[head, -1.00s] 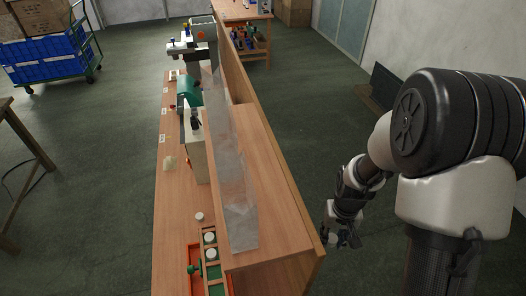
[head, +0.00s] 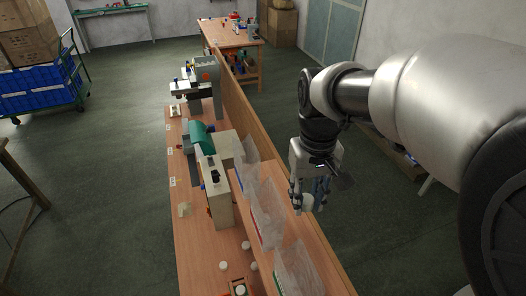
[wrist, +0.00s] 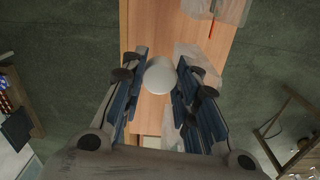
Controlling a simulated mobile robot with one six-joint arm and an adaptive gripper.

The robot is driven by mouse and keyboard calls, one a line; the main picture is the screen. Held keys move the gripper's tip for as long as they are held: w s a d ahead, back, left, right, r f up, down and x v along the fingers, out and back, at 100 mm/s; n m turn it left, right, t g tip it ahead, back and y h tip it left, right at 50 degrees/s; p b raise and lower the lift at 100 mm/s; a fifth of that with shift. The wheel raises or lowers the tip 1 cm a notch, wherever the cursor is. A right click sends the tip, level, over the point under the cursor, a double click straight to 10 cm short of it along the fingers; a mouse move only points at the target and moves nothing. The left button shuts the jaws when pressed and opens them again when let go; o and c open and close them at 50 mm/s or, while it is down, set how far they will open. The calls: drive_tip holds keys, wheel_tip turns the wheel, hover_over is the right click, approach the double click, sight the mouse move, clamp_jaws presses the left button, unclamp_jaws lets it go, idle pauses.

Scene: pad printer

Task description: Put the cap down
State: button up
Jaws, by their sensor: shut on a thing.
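My gripper (head: 308,198) hangs fingers-down at the right side of the bench's raised shelf in the head view. It is shut on a white round cap (head: 307,203), which shows between the fingertips. In the wrist view the cap (wrist: 159,75) sits between the two blue-grey fingers of the gripper (wrist: 157,82), with wooden surface below and behind it. The gap beneath the cap is hard to judge. Other white caps lie on the bench: one at the front (head: 223,265), one near the machine's base (head: 245,245) and one by the shelf (head: 254,266).
The wooden bench (head: 192,262) holds a beige machine (head: 218,190) with a green drum and a grey machine (head: 205,85) farther back. Clear plastic bags (head: 262,205) stand along the raised shelf (head: 322,262).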

drive_tip(key=f, duration=0.5)
drive_tip(key=d+f, duration=0.1)
drive_tip(key=f, duration=0.3)
drive_tip(key=f+b, duration=0.1)
drive_tip(key=f, duration=0.4)
drive_tip(key=shift+s+d+f, duration=0.35)
drive_tip(key=shift+s+d, duration=0.05)
drive_tip(key=shift+a+f, duration=0.15)
drive_tip(key=shift+f, duration=2.3)
drive_tip(key=shift+f+b, duration=0.2)
drive_tip(key=shift+b, duration=0.2)
drive_tip(key=o, duration=0.7)
drive_tip(key=shift+r, duration=0.15)
